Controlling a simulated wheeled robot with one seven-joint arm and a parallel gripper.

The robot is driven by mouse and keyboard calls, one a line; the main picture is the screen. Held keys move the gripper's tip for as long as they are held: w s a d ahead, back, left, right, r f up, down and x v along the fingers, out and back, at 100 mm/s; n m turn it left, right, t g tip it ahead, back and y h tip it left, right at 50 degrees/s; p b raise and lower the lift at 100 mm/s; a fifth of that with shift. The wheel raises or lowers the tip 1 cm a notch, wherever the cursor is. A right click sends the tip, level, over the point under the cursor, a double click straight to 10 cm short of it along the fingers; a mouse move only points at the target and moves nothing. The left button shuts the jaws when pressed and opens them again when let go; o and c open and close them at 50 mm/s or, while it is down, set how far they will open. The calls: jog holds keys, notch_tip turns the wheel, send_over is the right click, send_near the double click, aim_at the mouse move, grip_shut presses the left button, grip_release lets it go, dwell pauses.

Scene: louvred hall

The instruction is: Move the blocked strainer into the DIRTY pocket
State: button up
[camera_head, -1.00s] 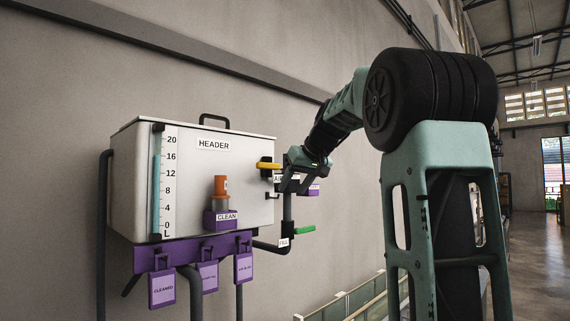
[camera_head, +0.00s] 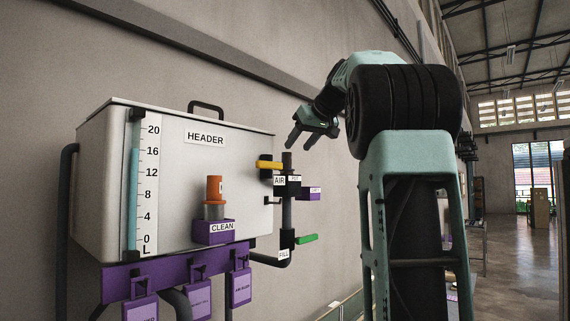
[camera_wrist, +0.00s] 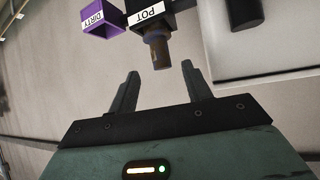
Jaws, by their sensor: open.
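My gripper (camera_head: 299,146) is open and empty, raised above the pipework right of the tank. In the wrist view, a brown cylinder (camera_wrist: 158,52) sticks out of the black POT block (camera_wrist: 150,15) towards the gap between my open fingers (camera_wrist: 160,69), which do not grip it. It may be the blocked strainer's top; its lower part is hidden. The POT block also shows in the head view (camera_head: 294,186). The purple DIRTY pocket (camera_wrist: 98,24) is beside the POT, and looks empty from the wrist; it shows small in the head view (camera_head: 310,193).
An orange-topped strainer (camera_head: 214,189) stands in the purple CLEAN pocket (camera_head: 213,233) on the HEADER tank (camera_head: 180,165). A yellow lever (camera_head: 269,165) and a green lever (camera_head: 307,239) jut from the pipework. Purple tags (camera_head: 241,287) hang below. Air around my gripper is clear.

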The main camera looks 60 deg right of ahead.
aim_at(290, 157)
jog(key=b+x, duration=0.1)
jog(key=x, duration=0.7)
jog(key=shift+c, duration=0.3)
grip_shut()
dwell(1.4)
